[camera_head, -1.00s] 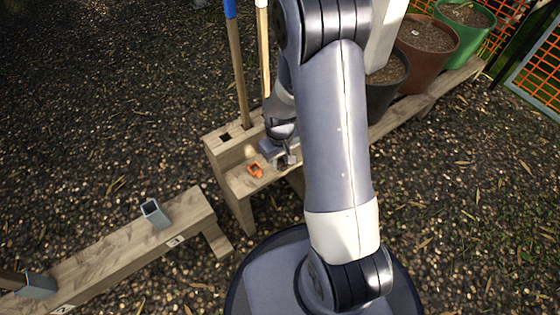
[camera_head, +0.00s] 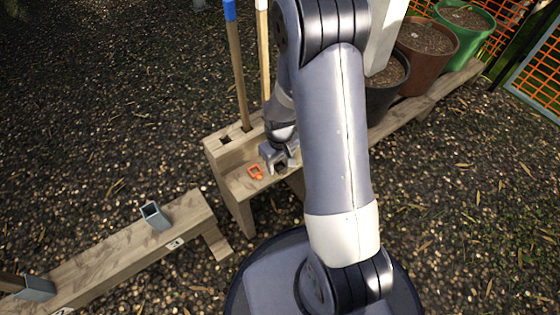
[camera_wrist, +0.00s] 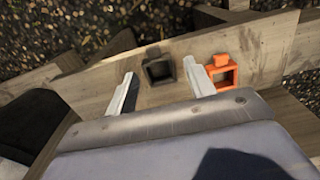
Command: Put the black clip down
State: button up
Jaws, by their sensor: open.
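The black clip (camera_wrist: 158,68) rests on the wooden bench ledge (camera_wrist: 110,70), with its square opening visible. My gripper (camera_wrist: 160,77) is open, one pale finger on each side of the black clip, with visible gaps to both. In the head view my gripper (camera_head: 279,156) is low over the ledge, and the black clip is a small dark shape (camera_head: 280,168) under it, partly hidden. An orange clip (camera_wrist: 222,72) lies on the ledge just right of the right finger. It shows left of my gripper in the head view (camera_head: 255,173).
Two upright handles, one blue-topped (camera_head: 237,70) and one white-topped (camera_head: 265,50), stand behind the ledge. Plant pots (camera_head: 425,38) line the bench at the upper right. A lower beam (camera_head: 110,250) with grey square tubes (camera_head: 155,216) is at the lower left.

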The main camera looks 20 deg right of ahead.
notch_tip(320, 180, up, 12)
jog(key=p, duration=0.4)
jog(key=shift+p, duration=0.4)
